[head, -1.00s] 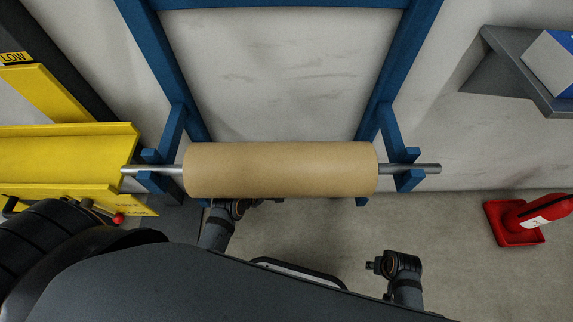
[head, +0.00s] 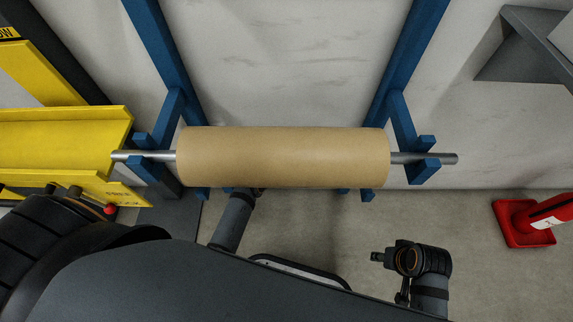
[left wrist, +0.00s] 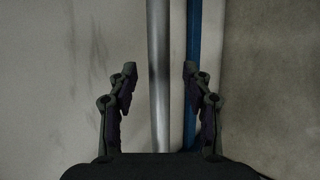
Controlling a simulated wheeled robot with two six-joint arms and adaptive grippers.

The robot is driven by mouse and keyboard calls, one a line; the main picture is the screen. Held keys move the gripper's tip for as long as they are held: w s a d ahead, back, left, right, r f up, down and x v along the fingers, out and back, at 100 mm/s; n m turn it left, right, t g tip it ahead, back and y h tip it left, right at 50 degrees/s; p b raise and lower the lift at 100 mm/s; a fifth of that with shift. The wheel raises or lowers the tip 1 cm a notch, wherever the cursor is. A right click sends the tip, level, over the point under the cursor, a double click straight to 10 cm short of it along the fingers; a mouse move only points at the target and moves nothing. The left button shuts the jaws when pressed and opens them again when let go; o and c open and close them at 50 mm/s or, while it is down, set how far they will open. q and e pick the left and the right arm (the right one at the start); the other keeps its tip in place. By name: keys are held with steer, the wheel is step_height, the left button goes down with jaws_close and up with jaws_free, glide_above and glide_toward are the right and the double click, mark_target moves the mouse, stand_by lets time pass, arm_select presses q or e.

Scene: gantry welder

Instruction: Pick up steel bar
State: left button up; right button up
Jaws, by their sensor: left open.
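A steel bar (head: 424,158) lies level across the blue frame, with a bare end showing at each side of a thick tan roll (head: 283,157) that hides its middle. In the left wrist view a grey metal bar (left wrist: 159,80) runs upright in the picture between the fingers of my left gripper (left wrist: 160,70). These fingers are open, one on each side of the bar, and I see no clear contact. In the head view my left arm reaches under the roll, which hides its gripper. My right arm's end (head: 378,257) is low right, apart from the bar; its fingers are unclear.
Blue uprights with forked brackets (head: 424,172) hold the bar near both ends. A yellow structure (head: 62,140) is close to the bar's left end. Bare floor (head: 340,225) lies between the arms.

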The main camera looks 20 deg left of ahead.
arm_select(q)
jaws_close()
stand_by(0.3)
steer(key=shift+r, duration=0.25)
arm_select(e)
steer(key=shift+r, duration=0.1)
arm_select(q)
steer(key=s+a+r+p, duration=0.1)
steer(key=s+a+p, duration=0.1)
steer(key=s, duration=0.6)
steer(key=s+a+r+p, duration=0.2)
steer(key=s+p, duration=0.1)
steer(key=s, duration=0.6)
steer(key=shift+s+a+r+p, duration=0.15)
steer(key=shift+s+a+p, duration=0.05)
steer(key=shift+p, duration=0.15)
arm_select(e)
steer(key=s+d+f, duration=0.1)
steer(key=d+f, duration=0.2)
steer(key=f, duration=0.8)
steer(key=shift+d+f+h, duration=0.3)
steer(key=shift+f+h, duration=0.05)
steer(key=shift+h, duration=0.05)
